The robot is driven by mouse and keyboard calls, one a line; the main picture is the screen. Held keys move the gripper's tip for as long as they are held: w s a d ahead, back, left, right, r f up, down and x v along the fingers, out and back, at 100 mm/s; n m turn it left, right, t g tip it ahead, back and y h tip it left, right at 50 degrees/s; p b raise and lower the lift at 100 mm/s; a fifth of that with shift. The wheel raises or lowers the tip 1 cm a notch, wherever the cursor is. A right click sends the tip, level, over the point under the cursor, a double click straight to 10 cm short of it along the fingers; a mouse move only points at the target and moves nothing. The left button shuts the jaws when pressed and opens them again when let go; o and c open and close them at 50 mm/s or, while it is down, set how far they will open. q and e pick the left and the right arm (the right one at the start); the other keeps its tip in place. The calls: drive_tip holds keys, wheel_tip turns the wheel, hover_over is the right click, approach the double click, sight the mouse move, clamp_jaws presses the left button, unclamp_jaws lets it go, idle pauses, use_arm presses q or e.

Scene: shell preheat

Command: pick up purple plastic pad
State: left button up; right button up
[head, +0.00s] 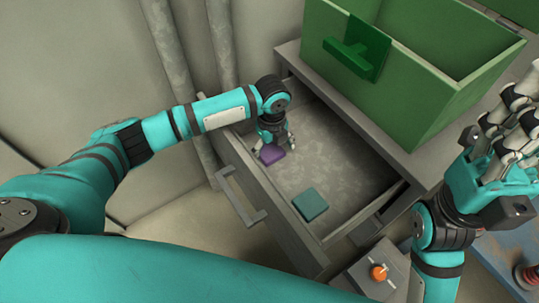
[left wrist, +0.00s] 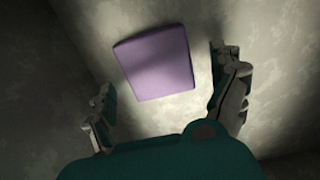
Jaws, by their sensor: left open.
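A teal pad (head: 310,204) lies in the drawer nearer the front. The drawer's front wall (head: 262,200) and side walls surround the left gripper. A green box (head: 395,75) stands on the cabinet above. An orange knob (head: 378,272) sits on a grey box at the bottom.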

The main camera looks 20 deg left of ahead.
use_arm(q)
drive_tip(key=shift+f, duration=0.15)
drive_tip(key=c, duration=1.4)
